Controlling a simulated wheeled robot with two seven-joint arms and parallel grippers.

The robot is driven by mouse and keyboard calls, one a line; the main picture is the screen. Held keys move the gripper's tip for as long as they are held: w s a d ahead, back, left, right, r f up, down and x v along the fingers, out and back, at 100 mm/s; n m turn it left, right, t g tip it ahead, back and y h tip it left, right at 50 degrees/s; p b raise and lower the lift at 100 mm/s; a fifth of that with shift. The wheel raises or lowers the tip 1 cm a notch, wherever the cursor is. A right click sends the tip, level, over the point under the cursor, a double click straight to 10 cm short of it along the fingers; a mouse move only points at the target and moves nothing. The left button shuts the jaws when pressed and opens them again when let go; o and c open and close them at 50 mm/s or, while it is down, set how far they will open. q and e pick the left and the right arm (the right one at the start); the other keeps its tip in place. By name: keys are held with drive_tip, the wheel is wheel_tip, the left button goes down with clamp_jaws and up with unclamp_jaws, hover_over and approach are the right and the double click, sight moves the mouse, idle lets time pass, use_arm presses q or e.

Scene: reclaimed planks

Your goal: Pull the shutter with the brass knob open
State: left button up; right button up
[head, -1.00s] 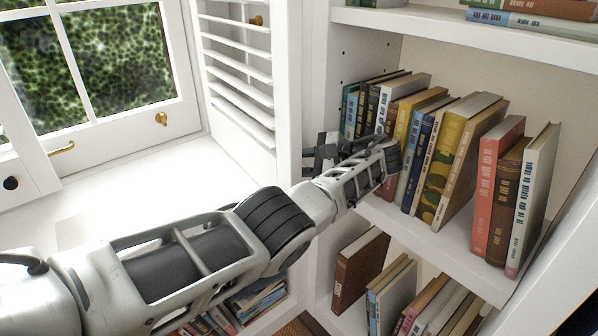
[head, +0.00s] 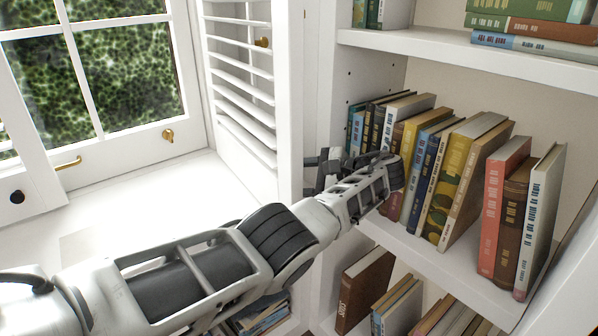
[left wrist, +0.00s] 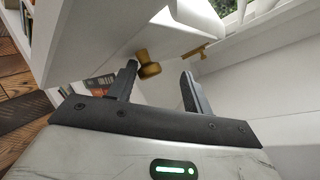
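A white louvred shutter (head: 240,100) stands folded out beside the window, to the left of the bookcase. A brass knob (head: 262,42) shows near its upper right part in the head view. My left gripper (head: 319,163) is beside the shutter's right edge, in front of the bookcase. In the left wrist view, my left gripper (left wrist: 159,70) is open, its two fingers apart. A brass knob (left wrist: 148,65) on a white panel appears between the fingertips, close to the left finger; contact cannot be told. In the head view the wrist partly hides the fingers. My right gripper is not in view.
The bookcase shelf (head: 430,245) with several upright books is close to my left wrist. A second panel with a black knob (head: 16,197) is at the far left. The window has a brass latch (head: 168,134) and a brass handle (head: 67,164). The white sill (head: 150,200) is clear.

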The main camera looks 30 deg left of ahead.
sight(297, 156)
use_arm(q)
drive_tip(key=s+d+r+p, duration=0.1)
drive_tip(key=r+p, duration=0.2)
drive_tip(key=s+r+p, duration=0.2)
drive_tip(key=r+p, duration=0.1)
drive_tip(key=r, duration=0.1)
drive_tip(key=s+d+r+p, duration=0.1)
drive_tip(key=r+p, duration=0.2)
drive_tip(key=shift+s+d+r, duration=0.15)
drive_tip(key=shift+s+d, duration=0.05)
drive_tip(key=shift+d, duration=0.15)
drive_tip(key=s+d+r+p, duration=0.1)
drive_tip(key=s, duration=0.1)
drive_tip(key=s+d+p, duration=0.1)
drive_tip(key=s, duration=0.2)
drive_tip(key=s+d+r+p, duration=0.1)
drive_tip(key=s, duration=0.2)
drive_tip(key=shift+s+d+r, duration=0.1)
drive_tip(key=shift+d+r, duration=0.2)
drive_tip(key=shift+r, duration=0.05)
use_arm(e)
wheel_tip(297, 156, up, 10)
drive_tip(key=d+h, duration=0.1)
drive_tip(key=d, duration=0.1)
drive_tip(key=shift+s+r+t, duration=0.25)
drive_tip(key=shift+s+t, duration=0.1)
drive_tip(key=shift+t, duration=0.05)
